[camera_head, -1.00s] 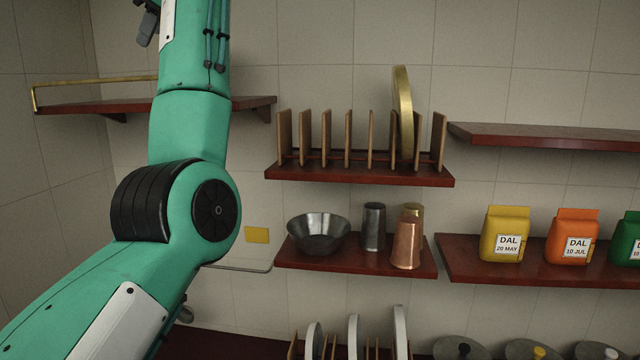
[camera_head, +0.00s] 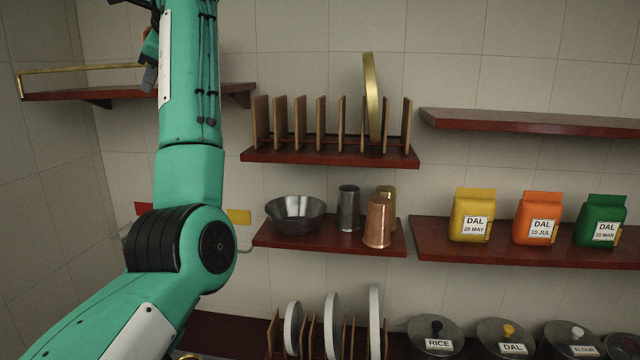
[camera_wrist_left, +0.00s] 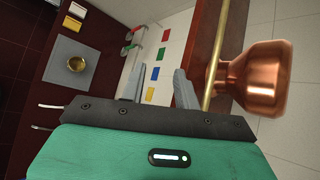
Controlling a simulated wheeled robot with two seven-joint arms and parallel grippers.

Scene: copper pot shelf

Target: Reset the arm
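My left arm rises on the left of the head view. Its gripper (camera_head: 150,62) is partly hidden behind the forearm, near the left wall shelf (camera_head: 50,95) with a brass rail. In the left wrist view the two grey fingers (camera_wrist_left: 158,88) stand apart with nothing between them. A copper pot (camera_wrist_left: 268,80) is to the right of the fingers, by the brass rail (camera_wrist_left: 217,55) and red-brown shelf edge. I cannot tell whether the gripper touches the rail. The copper pot does not show in the head view. My right gripper is in neither view.
A plate rack (camera_head: 330,155) holds one brass plate (camera_head: 371,95). Below it, a shelf (camera_head: 330,235) bears a steel bowl (camera_head: 296,212) and several cups. Dal packets (camera_head: 472,215) stand at right. Lidded pots line the bottom. The wrist view shows a small brass bowl (camera_wrist_left: 77,64) on a grey square.

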